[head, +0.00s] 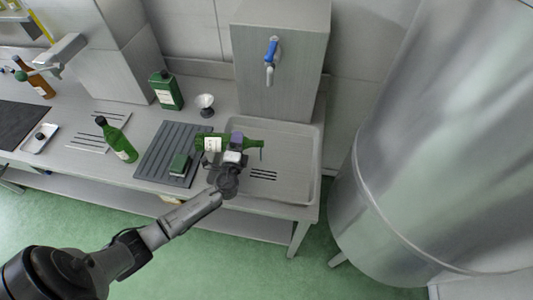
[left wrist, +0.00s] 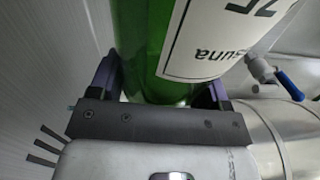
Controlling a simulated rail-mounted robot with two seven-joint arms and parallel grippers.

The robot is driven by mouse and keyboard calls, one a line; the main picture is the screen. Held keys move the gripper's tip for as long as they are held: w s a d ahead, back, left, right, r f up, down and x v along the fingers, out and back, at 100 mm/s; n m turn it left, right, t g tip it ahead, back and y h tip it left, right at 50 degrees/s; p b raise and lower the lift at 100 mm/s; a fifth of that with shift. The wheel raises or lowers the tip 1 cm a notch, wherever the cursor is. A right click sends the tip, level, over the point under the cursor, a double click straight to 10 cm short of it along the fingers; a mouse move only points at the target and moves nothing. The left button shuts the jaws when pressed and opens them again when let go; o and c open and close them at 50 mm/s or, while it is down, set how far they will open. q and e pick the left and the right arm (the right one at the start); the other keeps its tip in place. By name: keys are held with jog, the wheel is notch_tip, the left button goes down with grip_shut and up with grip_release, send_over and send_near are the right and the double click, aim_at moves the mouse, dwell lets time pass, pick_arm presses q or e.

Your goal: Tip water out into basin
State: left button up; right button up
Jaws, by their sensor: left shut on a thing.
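A green bottle with a white label (head: 212,144) lies on its side in my left gripper (head: 236,147), with its neck pointing right. It is held above the left part of the shallow metal basin (head: 296,165). A thin dark line hangs from the bottle's mouth; I cannot tell for sure whether it is water. In the left wrist view, the green glass (left wrist: 145,45) sits between the two fingers, with the label facing the camera. My right gripper is not in view.
A tap with a blue lever (head: 271,55) is on the metal block behind the basin. A large steel tank (head: 440,150) stands right.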

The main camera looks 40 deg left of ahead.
pick_arm(q)
jog(key=shift+m+p, duration=0.3)
jog(key=shift+m, duration=0.1)
dwell(0.6)
